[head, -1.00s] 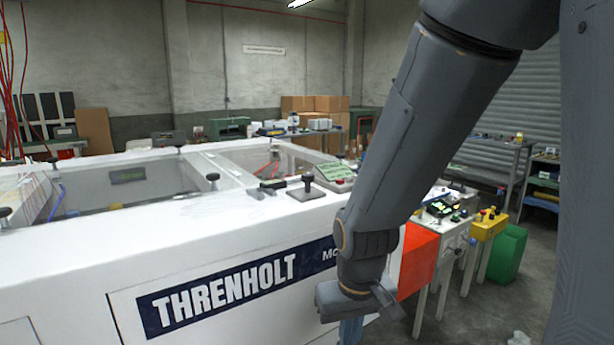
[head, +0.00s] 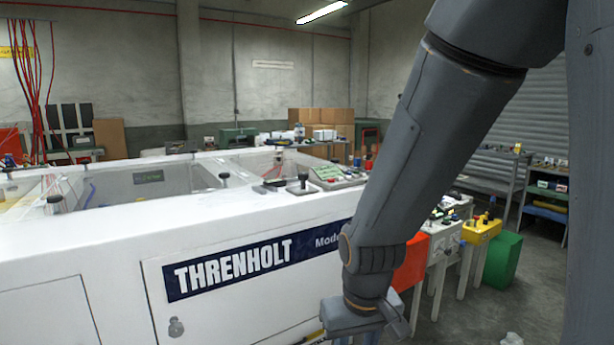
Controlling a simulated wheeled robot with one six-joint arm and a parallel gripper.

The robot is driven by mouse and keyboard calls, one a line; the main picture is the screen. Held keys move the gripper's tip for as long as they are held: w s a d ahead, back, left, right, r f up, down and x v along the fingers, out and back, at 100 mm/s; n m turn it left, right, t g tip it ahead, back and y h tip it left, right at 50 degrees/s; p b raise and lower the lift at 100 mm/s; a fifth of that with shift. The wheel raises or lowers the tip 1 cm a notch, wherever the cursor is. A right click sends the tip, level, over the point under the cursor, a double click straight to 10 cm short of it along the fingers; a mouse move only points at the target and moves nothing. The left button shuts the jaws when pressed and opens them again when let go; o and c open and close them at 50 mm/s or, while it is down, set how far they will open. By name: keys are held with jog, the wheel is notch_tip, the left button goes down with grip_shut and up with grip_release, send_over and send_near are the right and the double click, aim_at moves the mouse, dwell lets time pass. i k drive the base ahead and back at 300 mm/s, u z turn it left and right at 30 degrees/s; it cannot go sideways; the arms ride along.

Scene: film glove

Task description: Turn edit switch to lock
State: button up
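The white machine (head: 110,245) labelled THRENHOLT fills the left and middle of the head view. Its sloped control panel (head: 338,177) with a green display and small buttons sits on the far right of its top. A black knob on a plate (head: 303,184) stands to the left of the panel. No control can be read as the edit switch at this size. My arm hangs in front of the machine's right end. My gripper (head: 362,318) is at the lower edge, below the panel and apart from it; its fingers are not clear.
An orange-red panel (head: 410,262), a yellow-topped stand (head: 481,232) and a green bin (head: 503,260) stand to the right of my arm. Shelves line the right wall. Cardboard boxes (head: 322,120) are at the back. Grey floor is open at the lower right.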

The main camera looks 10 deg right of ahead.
aim_at(304, 177)
jog(key=z, duration=1)
jog(key=i, duration=0.6)
jog(key=z, duration=0.05)
